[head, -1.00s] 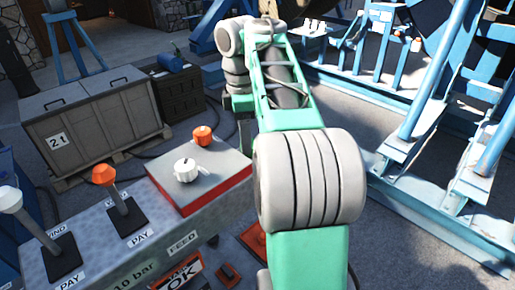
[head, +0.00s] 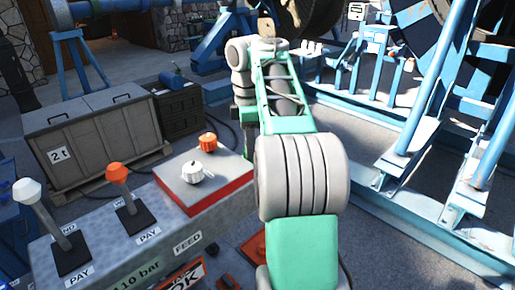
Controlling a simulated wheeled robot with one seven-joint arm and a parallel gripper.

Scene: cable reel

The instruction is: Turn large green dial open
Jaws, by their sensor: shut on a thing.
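No large green dial shows in the head view. My green and grey arm (head: 303,176) reaches forward from the bottom edge through the middle of the picture. Its far end bends down at a grey wrist joint (head: 240,56). My gripper's fingers do not show. What lies behind and below the arm's far end is hidden.
A control desk stands at left with a white-topped lever (head: 29,191), an orange-topped lever (head: 118,174), a white knob (head: 195,172) and an orange knob (head: 207,142). A grey crate (head: 93,130) stands behind. Blue reel framework (head: 415,162) fills the right; some bare floor lies between.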

